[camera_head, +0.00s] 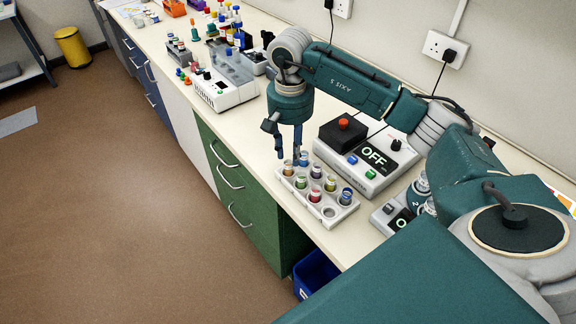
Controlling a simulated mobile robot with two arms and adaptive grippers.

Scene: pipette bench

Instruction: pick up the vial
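A pale rack (342,213) of several small vials with coloured caps stands near the bench's front edge. A vial (288,168) sits in its far-left corner, with another vial (304,159) beside it at the far end. The rest stand in rows, and one near hole looks empty. My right gripper (288,156) points down over the rack's far end, just above the corner vial. Its fingers are apart, with no vial seen lifted between them. Whether a fingertip touches a vial, I cannot tell. Which vial is meant is not clear. My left gripper is not in view.
A white device with an OFF display (377,156) and a black-topped block stands right of the rack. A second small device (393,214) is nearer. A white instrument (222,91) and other racks stand farther along. Clear bench lies left of my gripper. A blue bin (314,270) is below.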

